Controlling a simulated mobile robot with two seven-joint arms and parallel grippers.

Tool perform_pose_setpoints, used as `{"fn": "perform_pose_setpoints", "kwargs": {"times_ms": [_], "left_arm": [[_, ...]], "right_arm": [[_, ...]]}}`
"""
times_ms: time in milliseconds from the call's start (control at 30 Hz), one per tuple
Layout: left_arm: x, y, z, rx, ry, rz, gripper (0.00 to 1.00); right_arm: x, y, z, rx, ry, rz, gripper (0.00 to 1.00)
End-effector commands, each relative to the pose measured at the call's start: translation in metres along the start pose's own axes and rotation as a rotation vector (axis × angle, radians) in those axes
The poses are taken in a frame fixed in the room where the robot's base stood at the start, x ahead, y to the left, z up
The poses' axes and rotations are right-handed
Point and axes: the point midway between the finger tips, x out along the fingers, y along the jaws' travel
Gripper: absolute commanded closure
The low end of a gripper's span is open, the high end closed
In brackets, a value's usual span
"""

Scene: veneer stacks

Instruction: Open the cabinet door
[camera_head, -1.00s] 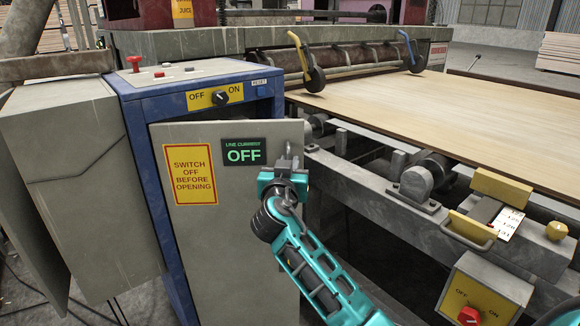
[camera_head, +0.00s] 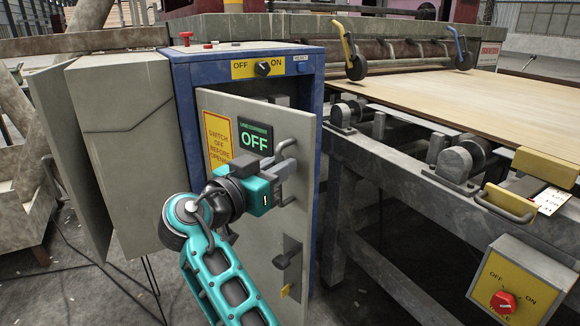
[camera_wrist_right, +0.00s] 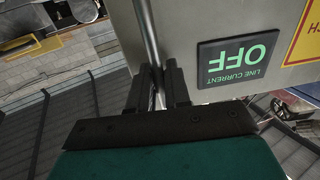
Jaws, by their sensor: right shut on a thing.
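The grey cabinet door (camera_head: 297,215) stands partly open in front of the blue cabinet (camera_head: 234,60), hinged on its left side. It carries a yellow warning sign (camera_head: 218,139) and a green "LINE CURRENT OFF" display (camera_head: 255,140). My right gripper (camera_head: 281,172) is shut on the door's upright bar handle (camera_head: 288,144) near its free edge. In the right wrist view the two dark fingers (camera_wrist_right: 163,88) close around the handle bar (camera_wrist_right: 148,35). A latch lever (camera_head: 288,254) with a yellow key shows lower on the door. My left gripper is not in view.
A dial (camera_head: 262,69) between OFF and ON sits on the cabinet top panel. A grey box (camera_head: 125,130) stands to the left.

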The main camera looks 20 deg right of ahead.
Motion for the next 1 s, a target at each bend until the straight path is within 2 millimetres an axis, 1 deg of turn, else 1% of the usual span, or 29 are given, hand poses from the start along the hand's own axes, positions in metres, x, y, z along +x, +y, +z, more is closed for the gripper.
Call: {"fn": "perform_pose_setpoints", "kwargs": {"times_ms": [133,433,467,600,867,967,1000], "left_arm": [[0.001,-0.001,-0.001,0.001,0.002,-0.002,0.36],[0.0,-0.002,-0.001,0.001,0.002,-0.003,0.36],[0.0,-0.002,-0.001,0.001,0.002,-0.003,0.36],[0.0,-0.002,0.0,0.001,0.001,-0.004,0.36],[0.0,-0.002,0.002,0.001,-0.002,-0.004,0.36],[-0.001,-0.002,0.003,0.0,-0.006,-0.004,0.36],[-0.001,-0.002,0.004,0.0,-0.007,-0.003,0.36]], "right_arm": [[-0.003,-0.001,0.0,-0.001,0.0,0.011,1.0],[-0.004,-0.001,0.0,-0.001,0.001,0.011,1.0],[-0.004,-0.001,0.0,-0.001,0.001,0.01,0.82],[-0.004,-0.001,0.0,0.0,0.001,0.01,0.68],[-0.005,-0.001,0.0,0.0,0.0,0.009,0.68],[-0.012,-0.002,0.0,-0.001,-0.001,0.008,0.68],[-0.018,-0.002,0.0,0.0,0.0,0.007,0.68]]}}
